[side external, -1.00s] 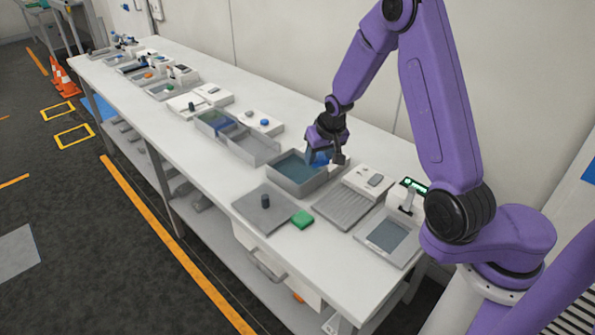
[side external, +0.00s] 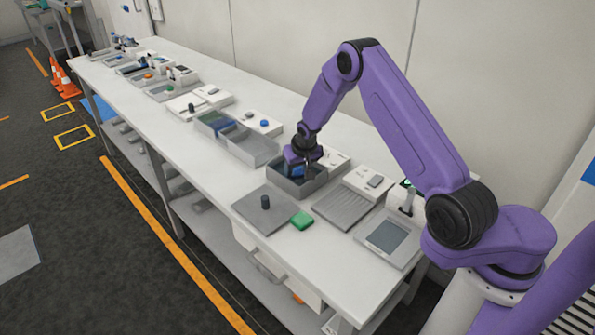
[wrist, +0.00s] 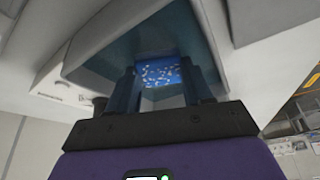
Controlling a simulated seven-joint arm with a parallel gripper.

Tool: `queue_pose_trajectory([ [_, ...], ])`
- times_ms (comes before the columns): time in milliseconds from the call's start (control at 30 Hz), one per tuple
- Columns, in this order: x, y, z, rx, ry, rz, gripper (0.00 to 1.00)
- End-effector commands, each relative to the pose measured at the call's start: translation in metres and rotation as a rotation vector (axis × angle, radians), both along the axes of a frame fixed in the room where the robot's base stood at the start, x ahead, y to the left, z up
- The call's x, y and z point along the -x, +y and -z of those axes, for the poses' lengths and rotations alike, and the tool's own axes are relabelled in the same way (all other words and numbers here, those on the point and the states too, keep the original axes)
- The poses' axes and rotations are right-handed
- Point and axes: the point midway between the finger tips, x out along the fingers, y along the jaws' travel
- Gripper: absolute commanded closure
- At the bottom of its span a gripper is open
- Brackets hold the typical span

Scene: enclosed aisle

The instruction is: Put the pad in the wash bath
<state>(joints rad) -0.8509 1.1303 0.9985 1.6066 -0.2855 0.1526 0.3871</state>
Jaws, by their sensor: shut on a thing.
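The wash bath (side external: 290,188) is a grey open box on the bench, with a teal inside; its wall also shows in the wrist view (wrist: 88,55). My gripper (side external: 300,168) reaches down into the bath. It is shut on a blue pad with white specks (wrist: 159,73), seen between the two fingers in the wrist view. In the side external view the pad is mostly hidden by the gripper and bath walls. I cannot tell whether the pad touches the bath floor.
A grey plate with a dark knob (side external: 265,202) and a green block (side external: 302,220) lie in front of the bath. A ribbed tray (side external: 347,205) stands to its right, an empty grey tray (side external: 252,147) to its left. A white control box (side external: 370,178) stands behind the ribbed tray.

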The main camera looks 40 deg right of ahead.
Motion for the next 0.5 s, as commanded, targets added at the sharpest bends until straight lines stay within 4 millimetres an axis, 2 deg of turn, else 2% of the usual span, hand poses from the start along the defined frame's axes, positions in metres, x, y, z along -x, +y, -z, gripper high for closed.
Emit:
queue_pose_trajectory([
  [100, 0.0003, 0.0004, 0.0095, -0.001, 0.000, -0.001, 0.80],
  [500, 0.0003, -0.0001, 0.0131, 0.000, -0.001, 0.000, 0.80],
])
